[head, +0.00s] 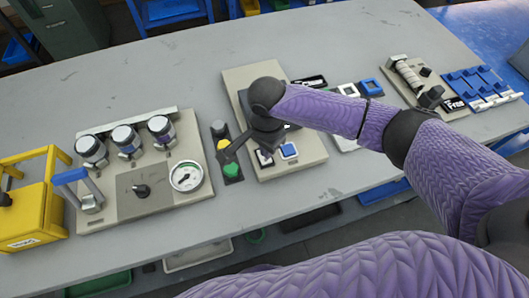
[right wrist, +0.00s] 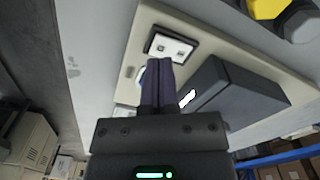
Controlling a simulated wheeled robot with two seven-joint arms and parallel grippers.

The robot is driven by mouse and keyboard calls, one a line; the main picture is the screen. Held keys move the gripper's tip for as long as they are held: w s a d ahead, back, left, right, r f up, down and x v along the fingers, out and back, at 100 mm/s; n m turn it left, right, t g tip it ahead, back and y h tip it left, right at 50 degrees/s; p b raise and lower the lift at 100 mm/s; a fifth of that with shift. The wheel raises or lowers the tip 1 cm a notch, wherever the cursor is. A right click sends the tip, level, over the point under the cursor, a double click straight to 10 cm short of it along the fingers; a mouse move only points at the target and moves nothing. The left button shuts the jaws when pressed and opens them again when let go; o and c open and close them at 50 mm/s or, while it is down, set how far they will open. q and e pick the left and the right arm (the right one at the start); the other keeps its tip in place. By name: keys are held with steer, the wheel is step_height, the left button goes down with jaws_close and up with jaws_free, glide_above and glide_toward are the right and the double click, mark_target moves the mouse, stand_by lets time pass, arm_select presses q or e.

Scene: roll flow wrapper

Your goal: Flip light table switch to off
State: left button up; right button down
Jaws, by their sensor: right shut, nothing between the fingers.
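A beige panel (head: 305,165) lies on the grey table, with a dark box on its upper part. In the right wrist view, the framed switch (right wrist: 172,47) shows just past my fingertips, and part of the blue button is hidden behind the fingers. I cannot tell the switch's on or off position. My right gripper (head: 230,152) is shut and empty, low over the panel's near-left side; it also shows in the right wrist view (right wrist: 158,63). Contact is unclear. My left gripper is out of view.
Left of the panel stands a strip with yellow and green buttons (head: 231,169), then a board with several jars and a gauge (head: 186,176). A yellow case (head: 35,210) stands at far left. Blue fixtures (head: 477,82) are at right. Bare table lies behind the boards.

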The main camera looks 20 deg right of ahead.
mark_target(266, 160)
steer(key=shift+f+b, duration=0.45)
steer(key=shift+f, duration=0.75)
stand_by(0.6)
step_height(266, 160, up, 7)
steer(key=p, duration=0.9)
steer(key=shift+r, duration=0.1)
